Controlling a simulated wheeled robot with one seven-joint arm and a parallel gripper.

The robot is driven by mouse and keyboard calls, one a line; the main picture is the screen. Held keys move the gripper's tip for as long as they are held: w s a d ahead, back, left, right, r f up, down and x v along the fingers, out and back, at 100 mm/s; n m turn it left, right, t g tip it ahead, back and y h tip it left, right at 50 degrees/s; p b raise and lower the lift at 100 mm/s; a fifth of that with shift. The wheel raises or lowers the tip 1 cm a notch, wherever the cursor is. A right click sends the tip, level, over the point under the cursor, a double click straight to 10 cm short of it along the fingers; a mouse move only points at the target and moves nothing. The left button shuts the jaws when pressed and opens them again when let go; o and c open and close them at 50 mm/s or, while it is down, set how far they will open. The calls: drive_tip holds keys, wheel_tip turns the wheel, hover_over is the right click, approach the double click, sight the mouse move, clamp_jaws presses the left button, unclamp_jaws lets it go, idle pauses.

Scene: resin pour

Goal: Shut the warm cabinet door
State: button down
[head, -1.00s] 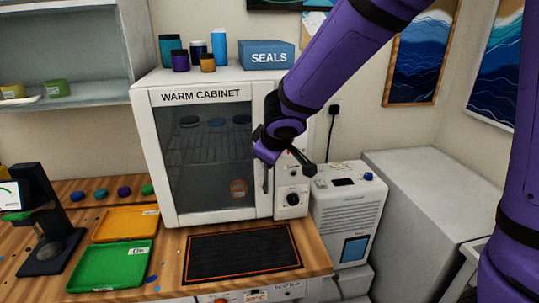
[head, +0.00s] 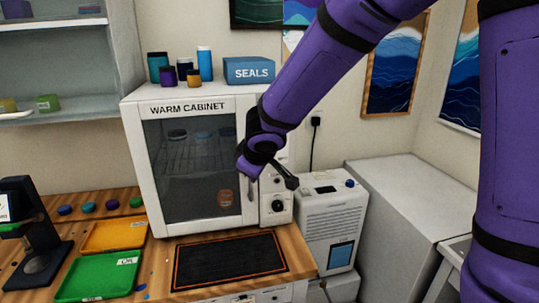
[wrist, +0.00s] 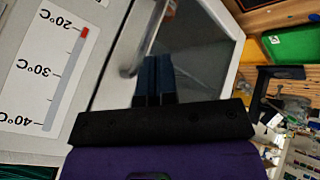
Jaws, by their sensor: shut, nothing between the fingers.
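The warm cabinet (head: 190,108) is a white box on the wooden bench. Its glass-paned door (head: 180,185) looks flush with the front in the head view; a very small gap could not be made out. Its metal handle (head: 251,190) stands at the door's right edge. My gripper (wrist: 153,62) shows in the wrist view with its dark fingers together and empty, close to the handle (wrist: 150,35) and the door face. Whether the fingers touch the door I cannot tell. In the head view, my wrist hides the upper part of the handle.
A black mat (head: 228,262) lies before the cabinet, with green (head: 98,280) and orange (head: 115,236) trays to the left. Jars (head: 205,63) and a blue SEALS box (head: 249,71) sit on top. A white machine (head: 332,222) stands to the right.

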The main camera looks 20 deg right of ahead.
drive_tip(key=s+d+r+m+h, duration=0.2)
drive_tip(key=s+d+r+m, duration=0.3)
drive_tip(key=s+d+r, duration=0.9)
drive_tip(key=s+d+m+g, duration=0.1)
drive_tip(key=s+d+m, duration=0.1)
drive_tip(key=s, duration=0.5)
drive_tip(key=s+d+m+g+y, duration=0.1)
drive_tip(key=s+m, duration=0.1)
drive_tip(key=s, duration=0.6)
drive_tip(key=shift+s+d+f+m, duration=0.2)
drive_tip(key=shift+d+f+m, duration=0.15)
drive_tip(key=shift+m, duration=0.05)
drive_tip(key=c, duration=1.8)
unclamp_jaws()
drive_tip(key=shift+c, duration=0.2)
